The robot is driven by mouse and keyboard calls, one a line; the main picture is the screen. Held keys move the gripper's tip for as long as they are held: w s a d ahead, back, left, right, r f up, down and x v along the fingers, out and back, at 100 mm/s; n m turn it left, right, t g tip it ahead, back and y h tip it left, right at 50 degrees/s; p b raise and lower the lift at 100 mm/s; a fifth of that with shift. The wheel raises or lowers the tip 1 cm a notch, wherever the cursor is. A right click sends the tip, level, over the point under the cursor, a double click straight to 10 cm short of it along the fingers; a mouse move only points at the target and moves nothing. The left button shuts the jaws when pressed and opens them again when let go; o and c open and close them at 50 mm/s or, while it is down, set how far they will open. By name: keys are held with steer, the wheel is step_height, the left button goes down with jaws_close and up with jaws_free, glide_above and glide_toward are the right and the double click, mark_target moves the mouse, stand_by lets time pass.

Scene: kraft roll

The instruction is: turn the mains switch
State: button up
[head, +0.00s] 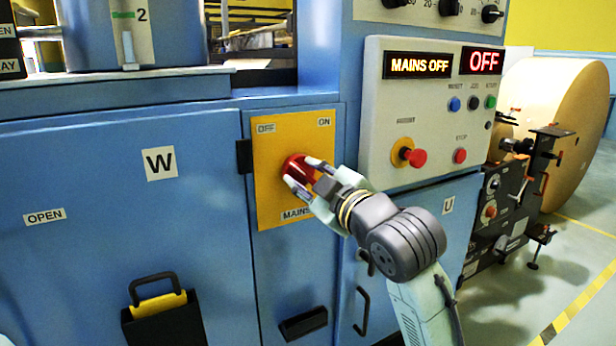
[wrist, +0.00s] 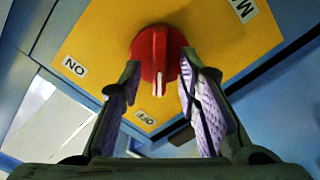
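The mains switch is a red rotary knob (head: 297,168) on a yellow plate (head: 270,208) marked OFF at top left, ON at top right and MAINS below. In the wrist view, the knob (wrist: 160,55) has a raised bar with a white mark pointing towards the OFF label (wrist: 146,117). The ON label (wrist: 74,66) is off to the left there. My gripper (head: 302,177) is at the knob, and in the wrist view its fingers (wrist: 161,80) stand open on either side of the bar, with gaps between. The head view hides part of the knob behind the fingers.
A grey panel at right has a display (head: 418,65) reading MAINS OFF, another reading OFF (head: 482,61), buttons and a red emergency knob (head: 409,154). Blue cabinet doors surround the plate. A large kraft roll (head: 560,110) stands at far right.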

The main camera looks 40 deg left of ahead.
steer(key=shift+d, duration=0.1)
steer(key=v, duration=1.1)
steer(key=shift+s+d, duration=0.2)
steer(key=shift+d, duration=0.15)
